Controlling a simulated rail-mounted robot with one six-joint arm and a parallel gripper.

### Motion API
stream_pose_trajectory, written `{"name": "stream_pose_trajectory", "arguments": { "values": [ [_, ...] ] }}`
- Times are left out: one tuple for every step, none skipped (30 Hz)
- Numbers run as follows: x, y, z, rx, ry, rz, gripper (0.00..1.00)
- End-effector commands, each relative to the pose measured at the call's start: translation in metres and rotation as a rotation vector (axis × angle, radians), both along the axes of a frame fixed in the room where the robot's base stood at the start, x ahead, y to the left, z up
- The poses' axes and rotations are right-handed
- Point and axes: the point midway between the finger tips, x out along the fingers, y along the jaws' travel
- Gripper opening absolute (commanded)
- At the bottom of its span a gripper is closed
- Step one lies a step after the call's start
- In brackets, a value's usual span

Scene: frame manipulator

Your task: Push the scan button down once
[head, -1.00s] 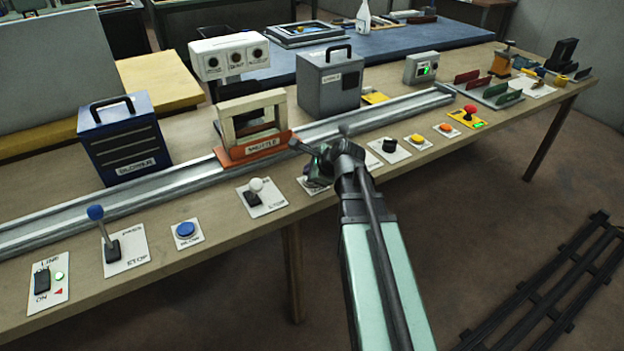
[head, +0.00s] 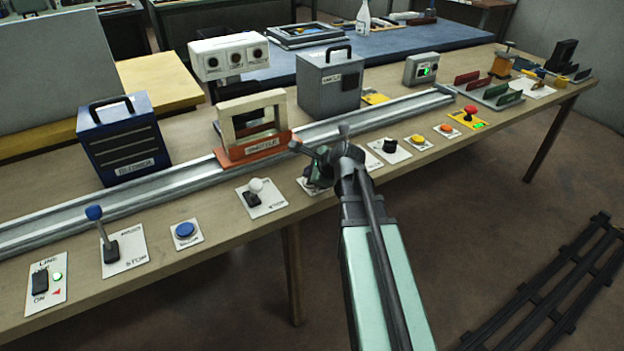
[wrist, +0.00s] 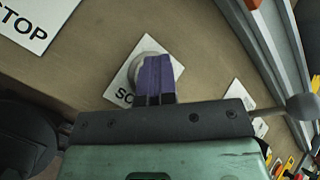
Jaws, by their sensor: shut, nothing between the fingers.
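The scan button (wrist: 137,68) is a round pale grey cap on a white plate whose label begins "SC"; the rest of the label is hidden. My gripper (wrist: 158,62) has its purple fingers shut together and empty. In the wrist view the fingertips overlap the right part of the button. I cannot tell whether they touch it or how far it is pressed. In the head view my gripper (head: 317,176) hangs over the front of the bench and hides the button; only part of its plate (head: 303,185) shows.
A white-knobbed switch (head: 256,186) stands left of my gripper and a black knob (head: 390,146) right of it. Behind run the metal rail (head: 340,126) and an orange-based shuttle (head: 253,152). Yellow and orange buttons sit farther right along the front edge.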

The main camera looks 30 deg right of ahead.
Motion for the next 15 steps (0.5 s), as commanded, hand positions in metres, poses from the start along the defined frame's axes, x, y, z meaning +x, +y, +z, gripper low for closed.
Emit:
{"name": "stream_pose_trajectory", "arguments": {
  "values": [
    [0.0,0.0,0.003,0.0,0.0,0.0,0.0],
    [0.0,0.0,0.005,0.0,0.0,0.0,0.0],
    [0.0,0.0,0.008,0.0,0.0,0.0,0.0],
    [0.0,0.0,0.01,0.0,0.0,0.0,0.0],
    [0.0,0.0,0.012,0.0,0.0,0.0,0.0],
    [0.0,0.0,0.015,0.0,0.0,0.0,0.0],
    [0.0,0.0,0.016,0.0,0.0,0.0,0.0],
    [0.0,0.0,0.017,0.0,0.0,0.0,0.0],
    [0.0,0.0,0.017,0.0,0.0,0.0,0.0],
    [0.0,0.0,0.017,0.0,0.0,0.0,0.0],
    [0.0,0.0,0.017,0.0,0.0,0.0,0.0],
    [0.0,0.0,0.016,0.0,0.0,0.0,0.0],
    [0.0,0.0,0.016,0.0,0.0,0.0,0.0],
    [0.0,0.0,0.016,0.0,0.0,0.0,0.0],
    [0.0,0.0,0.016,0.0,0.0,0.0,0.0]
  ]
}}
